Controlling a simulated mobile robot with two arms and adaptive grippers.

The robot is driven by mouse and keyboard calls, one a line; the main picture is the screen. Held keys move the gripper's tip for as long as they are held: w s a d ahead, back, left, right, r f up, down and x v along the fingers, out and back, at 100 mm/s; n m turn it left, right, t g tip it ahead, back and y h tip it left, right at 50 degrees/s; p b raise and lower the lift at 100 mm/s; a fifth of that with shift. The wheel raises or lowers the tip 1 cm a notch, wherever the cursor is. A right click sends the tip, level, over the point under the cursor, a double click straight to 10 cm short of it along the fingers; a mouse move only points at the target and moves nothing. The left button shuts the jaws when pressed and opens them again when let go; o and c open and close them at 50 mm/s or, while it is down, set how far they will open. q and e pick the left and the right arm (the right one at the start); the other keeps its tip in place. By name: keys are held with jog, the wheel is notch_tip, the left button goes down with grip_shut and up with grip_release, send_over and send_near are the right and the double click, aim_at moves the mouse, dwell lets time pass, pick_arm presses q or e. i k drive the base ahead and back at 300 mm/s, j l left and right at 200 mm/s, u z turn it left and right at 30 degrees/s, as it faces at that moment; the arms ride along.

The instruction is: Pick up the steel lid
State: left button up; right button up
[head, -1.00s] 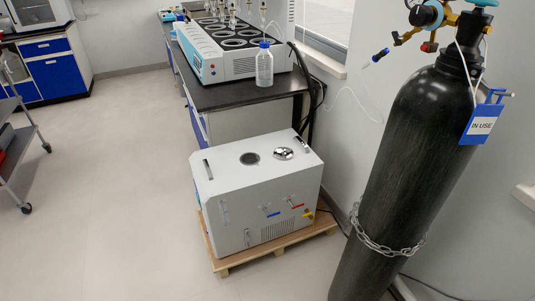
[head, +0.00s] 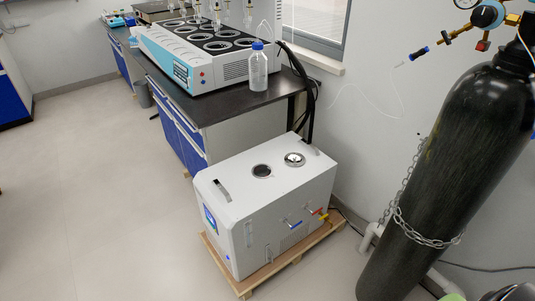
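The steel lid (head: 294,159) is a small shiny round disc with a raised middle. It lies on the top of a white box-shaped unit (head: 225,213), toward the back right of that top. A dark round opening (head: 262,171) is in the same top, just left of the lid and apart from it. Neither of my grippers shows clearly. Dark and green shapes are cut off at the bottom right corner, and I cannot tell what they are.
The unit stands on a wooden pallet (head: 245,287). Behind it is a black-topped bench (head: 222,103) with a multi-position distiller (head: 180,68) and a clear bottle (head: 258,72). A chained black gas cylinder (head: 450,170) stands at right. The floor (head: 100,200) at left is clear.

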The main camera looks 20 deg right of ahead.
aim_at(291, 159)
jog(key=i+l+u, duration=0.1)
jog(key=i, duration=0.35)
jog(key=i+l+u, duration=0.1)
jog(key=i+l, duration=0.2)
jog(key=i, duration=0.1)
